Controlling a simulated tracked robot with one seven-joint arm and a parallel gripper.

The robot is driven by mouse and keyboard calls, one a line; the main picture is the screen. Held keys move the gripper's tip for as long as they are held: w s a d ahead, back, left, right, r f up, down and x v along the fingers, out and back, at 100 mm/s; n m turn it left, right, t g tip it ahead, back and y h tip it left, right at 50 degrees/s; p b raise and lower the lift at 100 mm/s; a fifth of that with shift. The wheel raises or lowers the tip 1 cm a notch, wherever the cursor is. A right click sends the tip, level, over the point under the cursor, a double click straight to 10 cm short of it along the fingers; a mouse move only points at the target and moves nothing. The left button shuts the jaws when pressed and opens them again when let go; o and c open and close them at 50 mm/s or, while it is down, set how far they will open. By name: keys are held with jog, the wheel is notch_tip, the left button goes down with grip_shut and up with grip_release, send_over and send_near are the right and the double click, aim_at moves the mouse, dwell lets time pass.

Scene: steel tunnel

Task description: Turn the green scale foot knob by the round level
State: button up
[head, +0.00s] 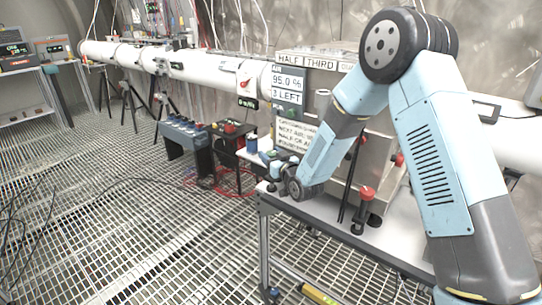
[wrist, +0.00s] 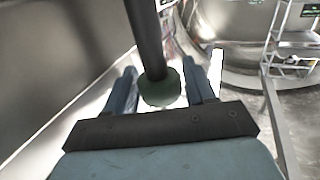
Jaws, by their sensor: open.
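The green knob (wrist: 161,90) shows in the wrist view at the lower end of a dark upright rod (wrist: 147,35). My gripper (wrist: 160,72) is open, with one blue-grey finger on each side of the knob. I cannot tell whether either finger touches it. In the head view my gripper (head: 272,179) is low at the left end of the white table (head: 398,232), and the green knob cannot be made out there. I cannot clearly pick out the round level in either view.
A steel box (head: 372,150) stands on the table, with signs on and above it. A red-topped knob (head: 366,193) is at its front corner. A blue rack (head: 185,132) and a red-and-black device (head: 232,130) stand left.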

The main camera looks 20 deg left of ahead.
jog(key=c, duration=0.7)
jog(key=shift+h, duration=0.3)
jog(key=shift+w+m+t+h, duration=0.1)
jog(key=shift+m+t+h, duration=2.2)
jog(key=shift+h, duration=0.7)
jog(key=shift+d+r+m, duration=0.1)
jog(key=shift+m, duration=0.2)
jog(key=o, duration=0.7)
